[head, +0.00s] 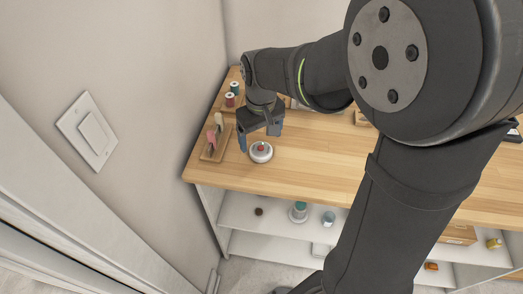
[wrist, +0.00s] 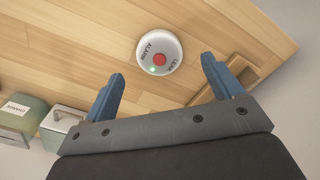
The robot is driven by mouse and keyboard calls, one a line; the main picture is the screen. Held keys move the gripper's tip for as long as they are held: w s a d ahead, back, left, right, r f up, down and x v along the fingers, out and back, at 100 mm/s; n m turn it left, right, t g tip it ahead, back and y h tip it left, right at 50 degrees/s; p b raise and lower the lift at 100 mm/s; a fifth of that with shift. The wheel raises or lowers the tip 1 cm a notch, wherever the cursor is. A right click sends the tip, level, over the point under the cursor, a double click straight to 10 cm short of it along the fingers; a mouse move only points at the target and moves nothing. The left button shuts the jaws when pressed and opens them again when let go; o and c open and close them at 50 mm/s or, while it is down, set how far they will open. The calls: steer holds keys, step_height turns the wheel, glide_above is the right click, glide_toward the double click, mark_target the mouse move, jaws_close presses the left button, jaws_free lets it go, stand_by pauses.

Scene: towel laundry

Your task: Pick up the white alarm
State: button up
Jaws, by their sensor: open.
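The white alarm (head: 261,152) is a round white disc with a red button on top. It lies on the wooden tabletop near its front left part. In the wrist view the alarm (wrist: 159,51) shows its red centre, a small green light and lettering that includes "ALARM". My gripper (wrist: 162,78) is open and empty, with two blue fingers spread apart. The alarm appears beyond the fingertips and roughly between them, not touched. In the head view my gripper (head: 262,140) hangs just behind the alarm, with its blue fingers partly hidden.
A wooden tray (head: 215,150) with pink and white items stands left of the alarm. Thread spools (head: 232,95) stand behind it. In the wrist view, green and grey boxes (wrist: 62,122) sit at left. The tabletop (head: 320,155) right of the alarm is clear. Shelves lie below.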

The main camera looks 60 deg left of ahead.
mark_target(261, 147)
step_height(261, 147, down, 5)
steer(key=shift+w+a+f, duration=0.1)
steer(key=shift+c, duration=0.5)
steer(key=c, duration=1)
